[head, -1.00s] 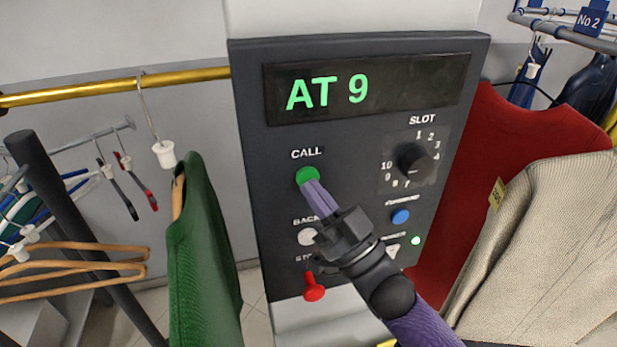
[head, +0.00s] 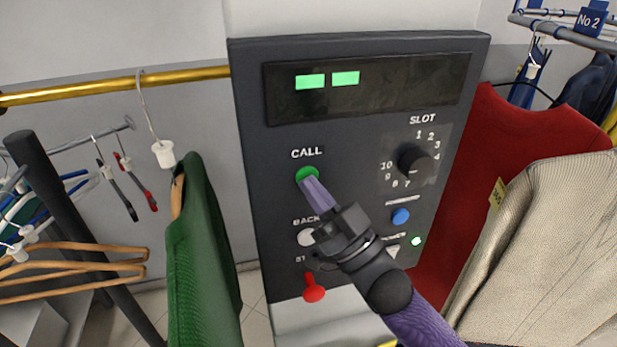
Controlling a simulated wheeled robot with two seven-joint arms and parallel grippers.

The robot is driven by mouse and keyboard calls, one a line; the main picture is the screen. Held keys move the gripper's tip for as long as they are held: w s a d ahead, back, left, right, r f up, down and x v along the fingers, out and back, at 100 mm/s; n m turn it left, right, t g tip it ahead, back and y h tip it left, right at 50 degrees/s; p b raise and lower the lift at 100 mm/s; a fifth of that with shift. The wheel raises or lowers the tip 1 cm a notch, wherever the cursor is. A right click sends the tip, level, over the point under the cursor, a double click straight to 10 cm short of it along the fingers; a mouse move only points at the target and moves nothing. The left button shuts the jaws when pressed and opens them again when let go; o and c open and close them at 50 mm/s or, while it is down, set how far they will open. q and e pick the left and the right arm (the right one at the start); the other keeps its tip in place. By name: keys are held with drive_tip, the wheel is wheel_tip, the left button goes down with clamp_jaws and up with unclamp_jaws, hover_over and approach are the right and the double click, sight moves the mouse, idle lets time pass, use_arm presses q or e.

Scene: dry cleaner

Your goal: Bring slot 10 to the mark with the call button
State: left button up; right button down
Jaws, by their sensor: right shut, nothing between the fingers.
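The dark control panel (head: 375,140) stands in the middle of the head view. Its display (head: 365,85) shows two solid green blocks and no readable text. The green call button (head: 306,174) sits under the word CALL. My right gripper (head: 312,188) is shut and empty, its tip at the lower edge of the call button; whether it presses it I cannot tell. The slot knob (head: 414,160) is black, ringed by numbers from 1 to 10; its pointer is too small to read. My left gripper is not in view.
A white back button (head: 307,237), red stop knob (head: 313,292) and blue button (head: 400,217) sit close around my gripper. A green garment (head: 200,250) hangs left of the panel; red (head: 500,140) and cream (head: 550,240) garments hang right. A brass rail (head: 110,90) runs behind.

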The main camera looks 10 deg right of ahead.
drive_tip(key=shift+s+p, duration=0.3)
drive_tip(key=shift+s, duration=0.55)
drive_tip(key=s+p, duration=0.3)
drive_tip(key=s, duration=0.2)
drive_tip(key=shift+d, duration=0.15)
